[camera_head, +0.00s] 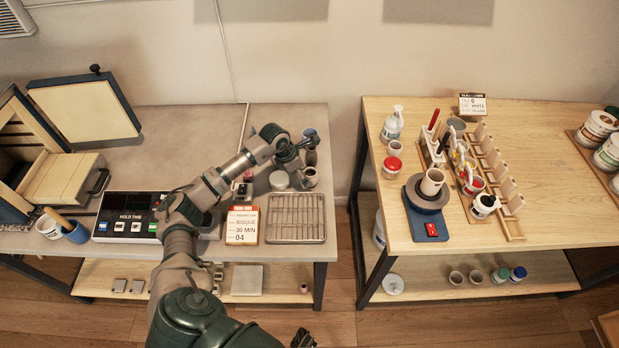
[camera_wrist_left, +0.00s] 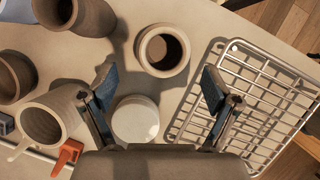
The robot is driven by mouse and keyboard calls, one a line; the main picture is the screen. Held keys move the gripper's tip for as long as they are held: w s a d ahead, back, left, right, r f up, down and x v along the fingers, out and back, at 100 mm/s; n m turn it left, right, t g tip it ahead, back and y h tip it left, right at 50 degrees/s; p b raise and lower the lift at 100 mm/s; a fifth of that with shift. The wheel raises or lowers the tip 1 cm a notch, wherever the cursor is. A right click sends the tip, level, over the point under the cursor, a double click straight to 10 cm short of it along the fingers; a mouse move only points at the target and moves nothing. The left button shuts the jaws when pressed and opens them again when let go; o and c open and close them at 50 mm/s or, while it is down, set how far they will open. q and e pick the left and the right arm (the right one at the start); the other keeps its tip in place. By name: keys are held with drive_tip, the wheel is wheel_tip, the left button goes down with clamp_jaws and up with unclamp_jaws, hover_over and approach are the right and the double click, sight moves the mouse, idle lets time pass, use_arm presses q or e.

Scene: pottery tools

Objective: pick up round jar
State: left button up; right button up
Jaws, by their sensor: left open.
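My left gripper (camera_head: 296,148) is over the right back part of the grey bench. In the left wrist view its fingers (camera_wrist_left: 160,84) are spread apart with nothing held between them. A small round open jar (camera_wrist_left: 162,50), cream with a dark inside, stands just beyond the fingertips; it also shows in the head view (camera_head: 310,176). A round pale lidded jar (camera_wrist_left: 135,118) stands nearer the palm, beside the left finger, and shows in the head view (camera_head: 279,180). I cannot tell which of the two is meant. My right gripper is not clearly in view.
A wire rack (camera_head: 296,218) lies right of the jars. Taller clay pots (camera_wrist_left: 48,118) crowd the left side in the wrist view. A card sign (camera_head: 242,225) and control box (camera_head: 128,217) stand left. A wooden table (camera_head: 540,150) with pottery tools is at right.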

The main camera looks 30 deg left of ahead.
sight(310, 178)
use_arm(q)
drive_tip(key=x, duration=0.4)
drive_tip(key=shift+w+d, duration=0.1)
drive_tip(key=shift+w+d+f, duration=0.1)
drive_tip(key=shift+d, duration=0.3)
drive_tip(key=c, duration=0.6)
drive_tip(key=shift+a, duration=0.2)
drive_tip(key=c, duration=0.7)
drive_tip(key=shift+a, duration=0.15)
use_arm(e)
drive_tip(key=shift+s+d+f, duration=0.1)
drive_tip(key=shift+s+d, duration=0.25)
drive_tip(key=shift+s, duration=0.2)
